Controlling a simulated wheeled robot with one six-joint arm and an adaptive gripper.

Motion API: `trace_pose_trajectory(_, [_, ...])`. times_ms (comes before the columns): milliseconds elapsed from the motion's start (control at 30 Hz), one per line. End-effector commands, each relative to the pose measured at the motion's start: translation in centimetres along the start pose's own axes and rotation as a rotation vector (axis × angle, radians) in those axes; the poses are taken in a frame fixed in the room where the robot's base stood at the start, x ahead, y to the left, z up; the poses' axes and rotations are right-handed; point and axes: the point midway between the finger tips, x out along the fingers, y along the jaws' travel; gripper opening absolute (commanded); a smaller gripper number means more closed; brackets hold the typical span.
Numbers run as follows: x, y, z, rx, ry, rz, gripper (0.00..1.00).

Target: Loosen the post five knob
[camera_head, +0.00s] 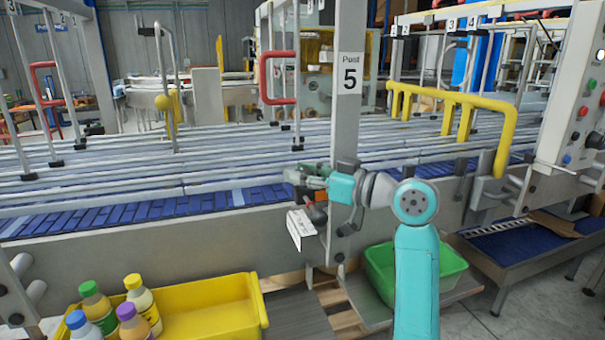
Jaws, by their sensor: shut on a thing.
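The post five sign (349,74) is on an upright grey post (346,125) at the middle of the conveyor's front side. My gripper (295,177) reaches in from the right, in front of the post's lower end, with its fingers pointing left. It is shut at the post five knob, which is mostly hidden by the fingers; I cannot make out its shape or turn. A dark rounded part (317,214) with a bit of red shows just below the fingers. A white tag (299,228) hangs beneath.
The conveyor's blue belt (130,210) and long rails run behind my gripper. A yellow guard rail (470,102) and control panel (573,100) stand to the right.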

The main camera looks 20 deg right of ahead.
Motion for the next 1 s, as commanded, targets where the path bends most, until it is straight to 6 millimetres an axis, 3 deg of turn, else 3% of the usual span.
trace_pose_trajectory(167, [0.03, 0.00, 0.09, 0.001, -0.002, 0.001, 0.04])
trace_pose_trajectory(200, [0.03, 0.00, 0.09, 0.001, -0.002, 0.001, 0.44])
trace_pose_trajectory(300, [0.03, 0.00, 0.08, 0.001, -0.001, 0.001, 0.65])
trace_pose_trajectory(1000, [0.09, -0.14, 0.06, -0.001, -0.002, 0.055, 0.65])
